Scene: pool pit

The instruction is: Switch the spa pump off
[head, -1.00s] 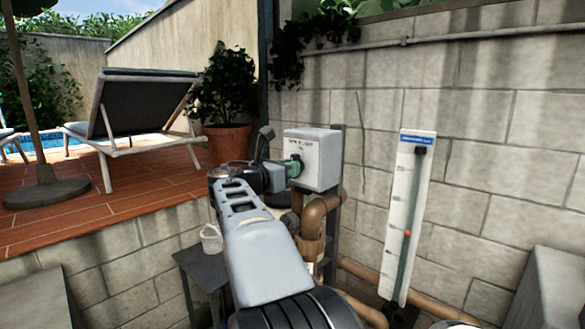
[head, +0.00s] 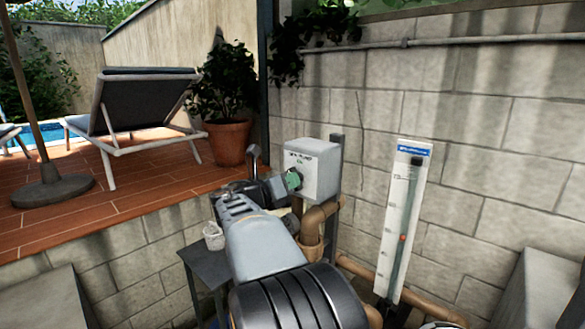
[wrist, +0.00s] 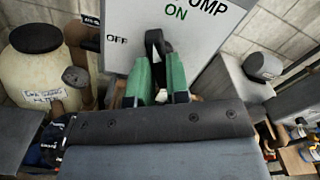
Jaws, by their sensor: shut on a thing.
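The spa pump switch box (head: 314,172) is a light grey box on a post by the block wall. In the wrist view its face (wrist: 205,50) shows "PUMP", a green "ON" at the top and a black "OFF" at the left. A black switch handle (wrist: 155,45) stands out from the face, between the two labels; its exact setting is hard to tell. My gripper (wrist: 160,78) is shut on the handle, with a green finger pad on each side. In the head view my gripper (head: 291,181) is at the box's left front, hiding the handle.
Brown pipes (head: 318,222) run below the box. A white flow gauge (head: 404,222) is on the wall to the right. A dark small table (head: 208,270) with a white basket (head: 213,236) stands at the left. The wrist view shows a cream tank (wrist: 45,75) at left.

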